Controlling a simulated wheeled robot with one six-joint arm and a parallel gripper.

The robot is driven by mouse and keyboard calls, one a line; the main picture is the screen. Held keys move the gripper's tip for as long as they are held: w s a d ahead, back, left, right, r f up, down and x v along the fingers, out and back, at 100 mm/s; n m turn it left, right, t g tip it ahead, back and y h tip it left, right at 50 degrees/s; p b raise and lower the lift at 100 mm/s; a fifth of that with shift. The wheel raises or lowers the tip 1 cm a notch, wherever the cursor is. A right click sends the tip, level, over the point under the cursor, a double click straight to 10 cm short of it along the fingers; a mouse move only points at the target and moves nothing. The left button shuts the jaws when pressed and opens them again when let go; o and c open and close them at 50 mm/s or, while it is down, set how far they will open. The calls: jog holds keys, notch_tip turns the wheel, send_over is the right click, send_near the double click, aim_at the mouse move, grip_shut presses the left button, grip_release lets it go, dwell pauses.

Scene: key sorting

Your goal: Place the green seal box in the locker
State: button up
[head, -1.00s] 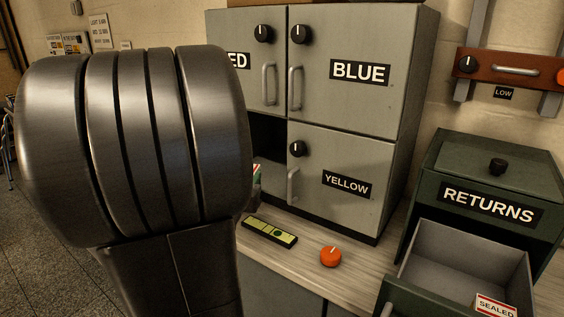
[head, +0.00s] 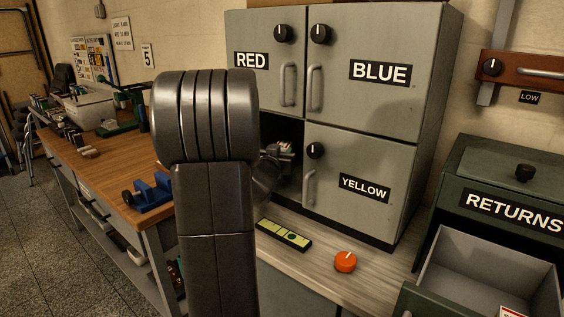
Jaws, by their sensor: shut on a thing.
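The locker (head: 408,110) is a grey cabinet with doors labelled RED, BLUE and YELLOW, all shut. Its lower left compartment (head: 290,130) is open and dark inside. My gripper (head: 282,149) is at the mouth of this open compartment, partly hidden behind my arm. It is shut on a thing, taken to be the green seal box. Only a small pale and reddish patch shows at the gripper, and no green face of the box can be made out. Whether the box is past the compartment's front edge cannot be told.
A green-and-black strip (head: 284,235) and an orange knob (head: 345,261) are on the counter before the locker. A green RETURNS cabinet (head: 455,195) with its drawer (head: 490,262) pulled out stands at right. A wooden workbench (head: 118,157) is at left.

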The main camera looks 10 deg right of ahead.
jog(key=shift+w+d, duration=0.15)
jog(key=shift+w, duration=0.1)
jog(key=shift+w+d+f, duration=0.1)
jog(key=shift+w+f, duration=0.05)
jog(key=shift+f, duration=0.1)
jog(key=shift+f+b, duration=0.75)
jog(key=shift+f, duration=0.7)
jog(key=shift+f, duration=0.15)
jog(key=o, duration=1)
jog(key=shift+o, duration=0.2)
